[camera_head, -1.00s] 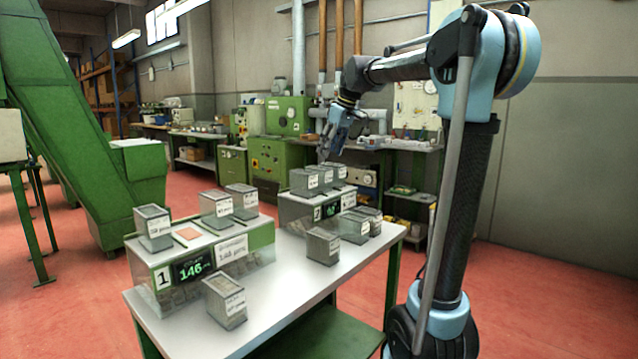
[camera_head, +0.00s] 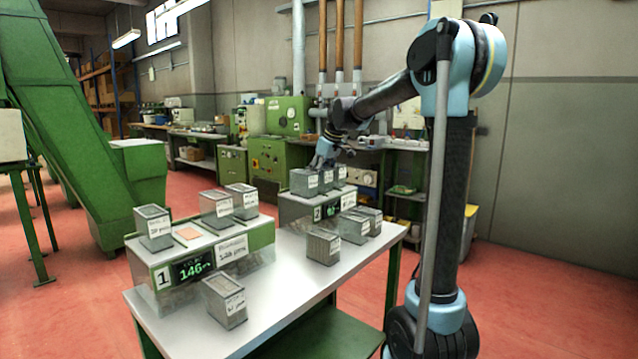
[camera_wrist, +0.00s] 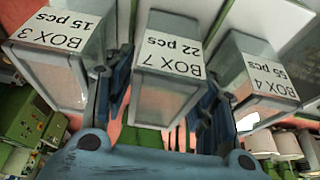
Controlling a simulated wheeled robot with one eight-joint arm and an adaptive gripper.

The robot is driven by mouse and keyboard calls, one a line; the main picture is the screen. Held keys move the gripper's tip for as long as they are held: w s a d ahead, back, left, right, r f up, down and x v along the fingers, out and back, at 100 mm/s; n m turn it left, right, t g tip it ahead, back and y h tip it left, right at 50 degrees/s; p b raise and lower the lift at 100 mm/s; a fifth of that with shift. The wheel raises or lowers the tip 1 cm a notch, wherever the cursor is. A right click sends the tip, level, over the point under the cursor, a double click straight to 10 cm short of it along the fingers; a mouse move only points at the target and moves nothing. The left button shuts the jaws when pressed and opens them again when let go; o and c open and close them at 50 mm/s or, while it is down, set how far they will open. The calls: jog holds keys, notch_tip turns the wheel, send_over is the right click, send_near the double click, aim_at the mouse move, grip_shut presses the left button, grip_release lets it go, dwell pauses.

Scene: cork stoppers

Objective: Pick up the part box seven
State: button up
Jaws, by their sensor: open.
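Part box seven (camera_wrist: 160,95) is a grey box with a white label reading "BOX 7, 22 pcs". It is in the middle of the wrist view, upside down there. In the head view it appears to be the middle box (camera_head: 326,181) of a row of three on the second station. My gripper (camera_wrist: 163,88) is open, one finger on each side of box seven in the wrist view. I cannot tell whether the fingers touch it or how low they reach. In the head view my gripper (camera_head: 325,157) is just above the row.
Box 3 (camera_wrist: 58,80) and box 4 (camera_wrist: 258,80) stand close on either side. The second station (camera_head: 292,210) and first station (camera_head: 250,262) stand on a white table (camera_head: 275,305). More grey boxes (camera_head: 323,246) stand on the table and the first station (camera_head: 153,228).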

jog(key=shift+w+a+f, duration=0.1)
jog(key=shift+f, duration=0.25)
jog(key=c, duration=0.9)
jog(key=shift+r, duration=0.1)
